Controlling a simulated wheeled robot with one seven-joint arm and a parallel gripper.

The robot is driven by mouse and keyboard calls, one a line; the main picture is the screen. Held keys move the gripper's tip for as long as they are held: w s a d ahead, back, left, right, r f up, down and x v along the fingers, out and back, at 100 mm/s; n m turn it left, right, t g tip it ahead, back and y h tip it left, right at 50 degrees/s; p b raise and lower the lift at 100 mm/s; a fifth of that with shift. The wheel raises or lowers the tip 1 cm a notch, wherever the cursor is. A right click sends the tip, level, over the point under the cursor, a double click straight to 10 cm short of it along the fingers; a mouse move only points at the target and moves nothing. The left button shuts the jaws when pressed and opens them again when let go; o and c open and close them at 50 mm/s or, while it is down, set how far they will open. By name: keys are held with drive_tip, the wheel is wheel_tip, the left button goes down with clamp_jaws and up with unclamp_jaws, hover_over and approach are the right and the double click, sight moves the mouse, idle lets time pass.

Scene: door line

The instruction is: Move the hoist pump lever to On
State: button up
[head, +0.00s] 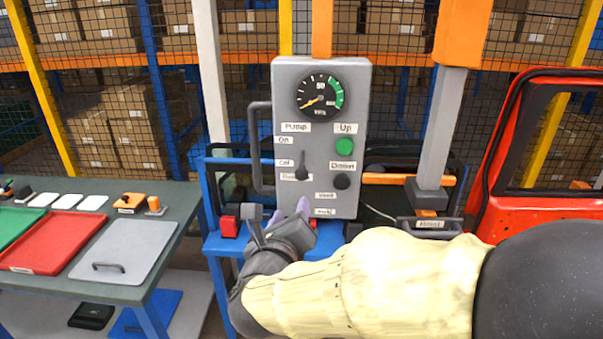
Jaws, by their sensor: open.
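The grey hoist panel (350,110) stands upright ahead of me. Its dark pump lever (302,169) is on the left half, below the Pump label (296,128). The On label (284,139) is above and left of the lever. The lever is beside the lower labels, one of which seems to read Off (285,162); the lowest is partly hidden by it. My gripper (292,212) is below the lever, near the panel's lower left edge. Its purple-tipped fingers are open and apart from the lever. My sleeved arm comes in from the right.
The panel also has a gauge (319,95), a green Up button (345,146) and a black Down button (342,181). A grey bar handle (259,148) projects from its left side. A table (150,240) with trays is at left, a red frame (490,190) at right.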

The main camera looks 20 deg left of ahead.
sight(300, 176)
drive_tip(key=s+a+r+m+t+h, duration=0.1)
drive_tip(key=s+r+m+h, duration=0.1)
drive_tip(key=s+m, duration=0.4)
drive_tip(key=shift+s+a+r+m+h, duration=0.15)
drive_tip(key=shift+a+r+m+h, duration=0.2)
drive_tip(key=shift+m, duration=0.65)
drive_tip(key=shift+d+f, duration=0.1)
drive_tip(key=shift+f, duration=0.05)
drive_tip(key=w+p, duration=0.2)
drive_tip(key=w, duration=0.3)
drive_tip(key=w+p, duration=0.3)
drive_tip(key=w, duration=0.3)
drive_tip(key=w+p, duration=0.2)
drive_tip(key=w, duration=0.3)
drive_tip(key=shift+w+d, duration=0.25)
drive_tip(key=shift+w, duration=0.5)
clamp_jaws()
